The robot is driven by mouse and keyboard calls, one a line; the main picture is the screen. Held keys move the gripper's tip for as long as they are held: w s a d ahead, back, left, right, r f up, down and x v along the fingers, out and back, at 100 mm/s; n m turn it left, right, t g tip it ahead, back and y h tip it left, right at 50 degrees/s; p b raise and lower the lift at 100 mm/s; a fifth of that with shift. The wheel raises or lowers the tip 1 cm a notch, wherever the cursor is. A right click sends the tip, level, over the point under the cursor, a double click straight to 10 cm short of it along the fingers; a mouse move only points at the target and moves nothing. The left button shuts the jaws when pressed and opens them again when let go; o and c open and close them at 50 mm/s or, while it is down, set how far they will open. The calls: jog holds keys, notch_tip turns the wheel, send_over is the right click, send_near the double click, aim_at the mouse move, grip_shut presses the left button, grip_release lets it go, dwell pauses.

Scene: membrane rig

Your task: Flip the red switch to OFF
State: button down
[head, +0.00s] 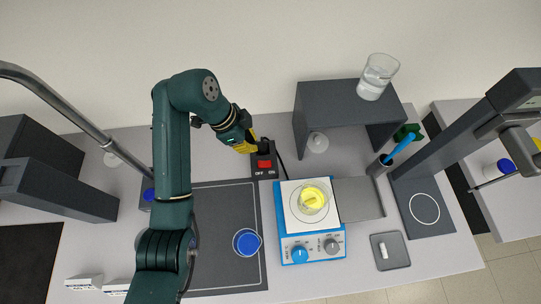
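The red switch (264,163) sits on a small black box (265,173) near the back of the table. OFF is printed below it on the left and ON on the right; which way it is tipped is too small to tell. My gripper (250,146), with yellow fingers, is just behind and to the left of the switch, close to it. I cannot tell whether they touch. The fingers look close together and partly hidden, so whether they are open or shut is unclear. No held object is visible.
Right of the switch box stands a blue and white hotplate (314,252) with a beaker of yellow liquid (313,197) on it. A dark shelf (330,95) carries a clear beaker (377,77). A blue-topped container (246,242) stands on a dark mat (225,275) in front.

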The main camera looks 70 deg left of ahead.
jog(key=shift+a+r, duration=0.1)
jog(key=b, duration=0.7)
send_over(265, 166)
notch_tip(265, 166, down, 9)
jog(key=shift+f, duration=0.15)
jog(key=f, duration=0.2)
jog(key=s+f, duration=0.1)
jog(key=shift+s+a+f, duration=0.1)
jog(key=shift+s+f, duration=0.05)
jog(key=shift+f, duration=0.25)
